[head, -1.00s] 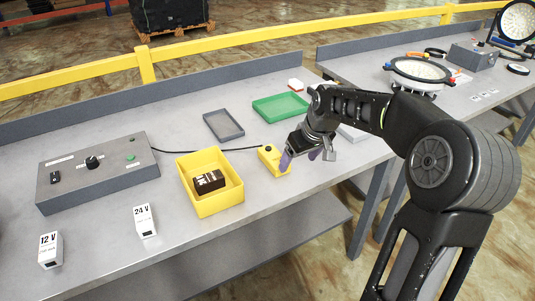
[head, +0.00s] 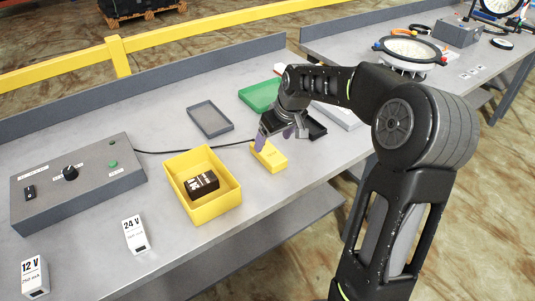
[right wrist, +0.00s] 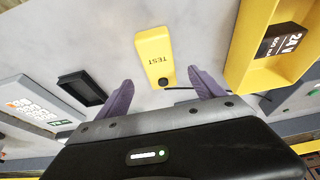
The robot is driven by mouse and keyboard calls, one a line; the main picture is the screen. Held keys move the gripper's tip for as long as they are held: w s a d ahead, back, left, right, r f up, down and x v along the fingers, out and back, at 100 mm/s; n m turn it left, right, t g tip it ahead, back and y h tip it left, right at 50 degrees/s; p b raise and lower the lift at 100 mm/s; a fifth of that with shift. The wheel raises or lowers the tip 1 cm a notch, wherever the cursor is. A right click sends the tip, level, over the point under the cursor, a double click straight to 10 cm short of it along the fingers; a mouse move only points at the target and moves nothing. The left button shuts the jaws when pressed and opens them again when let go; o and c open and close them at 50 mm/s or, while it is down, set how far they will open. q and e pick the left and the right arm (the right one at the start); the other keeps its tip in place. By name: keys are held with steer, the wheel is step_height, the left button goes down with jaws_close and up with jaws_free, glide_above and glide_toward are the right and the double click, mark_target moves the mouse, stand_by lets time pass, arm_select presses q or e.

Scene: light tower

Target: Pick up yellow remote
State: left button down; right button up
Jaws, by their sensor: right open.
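The yellow remote (head: 268,157) lies on the grey table, right of the yellow bin. In the right wrist view the remote (right wrist: 154,54) shows the word TEST and a black button, and it lies ahead of my fingers, between their lines. My right gripper (head: 275,140) is close to the remote's far end in the head view, and one purple finger covers part of it there. In the right wrist view the right gripper (right wrist: 163,88) is open, with nothing between its two purple fingers. My left gripper is not in view.
A yellow bin (head: 236,193) holding a black block (head: 202,184) stands left of the remote. A grey tray (head: 210,120) and a green tray (head: 258,97) lie behind. A grey control box (head: 80,185) has a black cable (head: 190,150) running toward the remote. White 24 V (head: 135,235) and 12 V (head: 34,277) boxes stand front left.

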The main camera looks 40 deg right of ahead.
mark_target(268, 150)
steer(key=shift+w+f, duration=0.2)
steer(key=shift+f, duration=0.25)
steer(key=p+x, duration=0.1)
steer(key=x, duration=0.4)
steer(key=shift+d+f, duration=0.1)
steer(key=shift+f, duration=0.05)
steer(key=shift+c, duration=0.4)
steer(key=c, duration=1.6)
step_height(268, 150, up, 10)
steer(key=shift+b, duration=0.4)
